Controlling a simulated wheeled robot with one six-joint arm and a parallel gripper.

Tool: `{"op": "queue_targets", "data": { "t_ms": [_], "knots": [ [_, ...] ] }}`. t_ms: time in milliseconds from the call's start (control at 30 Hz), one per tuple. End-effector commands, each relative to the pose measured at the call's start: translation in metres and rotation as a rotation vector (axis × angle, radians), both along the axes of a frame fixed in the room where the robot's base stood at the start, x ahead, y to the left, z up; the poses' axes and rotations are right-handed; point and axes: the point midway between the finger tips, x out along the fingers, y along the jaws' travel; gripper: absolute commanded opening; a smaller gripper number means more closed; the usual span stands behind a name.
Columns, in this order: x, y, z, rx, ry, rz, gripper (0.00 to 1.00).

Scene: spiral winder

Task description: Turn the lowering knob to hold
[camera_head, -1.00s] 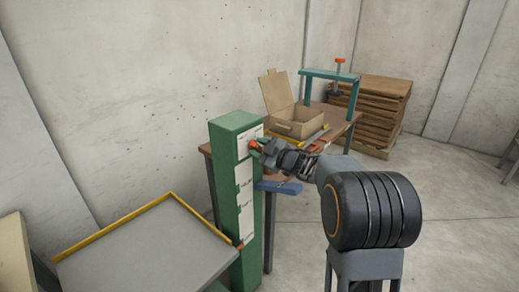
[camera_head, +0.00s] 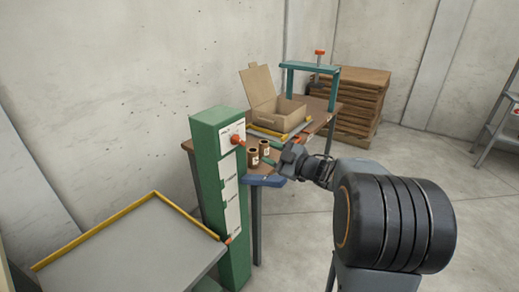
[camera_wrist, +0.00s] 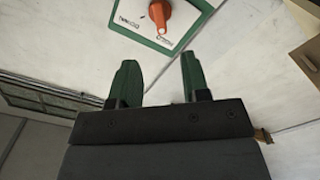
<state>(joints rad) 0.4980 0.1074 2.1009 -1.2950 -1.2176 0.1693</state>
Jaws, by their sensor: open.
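The lowering knob (camera_head: 236,139) is orange-red and sits on a white label plate near the top of the green control column (camera_head: 204,150). In the wrist view the knob (camera_wrist: 160,14) shows at the top, its pointer slanting down toward the lower right part of the plate. The plate's lettering is too small to read surely. My gripper (camera_head: 277,160) is to the right of the knob, apart from it. In the wrist view its two green fingers (camera_wrist: 160,80) are spread and empty, with the knob beyond them.
Two brown cylinders (camera_head: 258,154) stand on the table beside the column. An open cardboard box (camera_head: 277,103) and a teal frame (camera_head: 312,68) are behind. A grey tray table with a yellow edge (camera_head: 131,252) is at lower left. Stacked brown boards (camera_head: 361,100) stand farther back.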

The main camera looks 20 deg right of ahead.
Motion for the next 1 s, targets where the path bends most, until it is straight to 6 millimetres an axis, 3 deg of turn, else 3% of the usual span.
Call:
{"op": "queue_targets", "data": {
  "t_ms": [267,833,1000],
  "knots": [
    [-0.016,-0.012,0.0,0.0,-0.001,-0.001,0.43],
    [-0.016,-0.013,-0.001,-0.008,0.002,-0.008,0.43],
    [-0.002,-0.039,-0.016,-0.049,0.069,-0.178,0.43]
  ]
}}
